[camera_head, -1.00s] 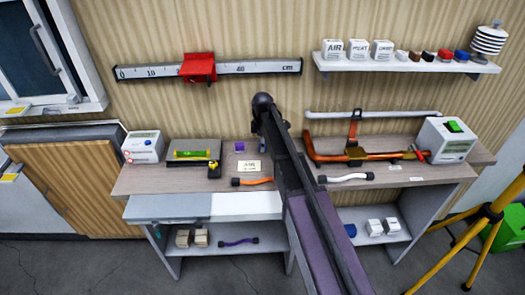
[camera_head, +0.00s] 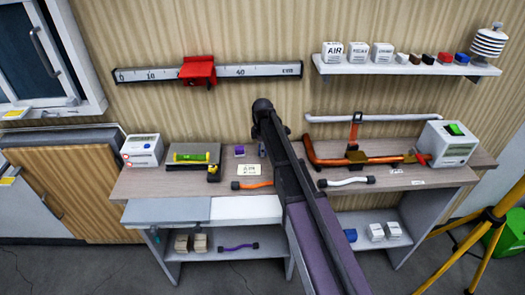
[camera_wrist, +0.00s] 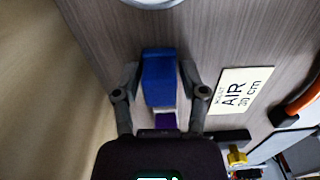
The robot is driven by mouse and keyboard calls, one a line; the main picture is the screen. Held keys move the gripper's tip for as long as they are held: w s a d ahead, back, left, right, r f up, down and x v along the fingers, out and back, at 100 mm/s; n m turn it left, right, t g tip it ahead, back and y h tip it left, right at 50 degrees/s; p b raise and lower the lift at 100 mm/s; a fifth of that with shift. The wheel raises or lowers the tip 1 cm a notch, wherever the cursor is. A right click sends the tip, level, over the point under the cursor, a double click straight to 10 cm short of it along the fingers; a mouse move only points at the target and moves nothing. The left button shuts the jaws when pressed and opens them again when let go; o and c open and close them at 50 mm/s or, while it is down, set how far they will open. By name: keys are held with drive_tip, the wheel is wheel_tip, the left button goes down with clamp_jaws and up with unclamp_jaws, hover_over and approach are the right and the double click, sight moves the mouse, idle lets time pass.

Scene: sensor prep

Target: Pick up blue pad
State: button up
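In the wrist view a blue block (camera_wrist: 158,78), which looks like the blue pad, lies between the two fingers of my gripper (camera_wrist: 160,76). The fingers stand apart on either side of it, with narrow gaps at most; contact is hard to tell. A small purple block (camera_wrist: 168,121) shows just beyond the lower end of the blue one, near the palm. The purple block (camera_head: 239,150) shows to the left of my arm.
An "AIR 30 cm" card (camera_wrist: 241,90) lies beside the blue block. Another blue block (camera_head: 462,57) sits on the wall shelf (camera_head: 405,67). An orange pipe assembly (camera_head: 355,158) occupies the bench right of my arm.

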clamp_jaws()
drive_tip(key=shift+r, duration=0.25)
wheel_tip(320, 180, up, 4)
drive_tip(key=p, duration=0.4)
drive_tip(key=shift+s+f, duration=0.1)
drive_tip(key=shift+f, duration=0.1)
drive_tip(key=s, duration=0.5)
drive_tip(key=s+d, duration=0.1)
drive_tip(key=s, duration=0.4)
drive_tip(key=s+d+r+p, duration=0.1)
drive_tip(key=s, duration=0.4)
drive_tip(key=shift+s+d, duration=0.2)
drive_tip(key=shift+s, duration=0.1)
drive_tip(key=shift+c, duration=0.3)
unclamp_jaws()
drive_tip(key=c, duration=0.3)
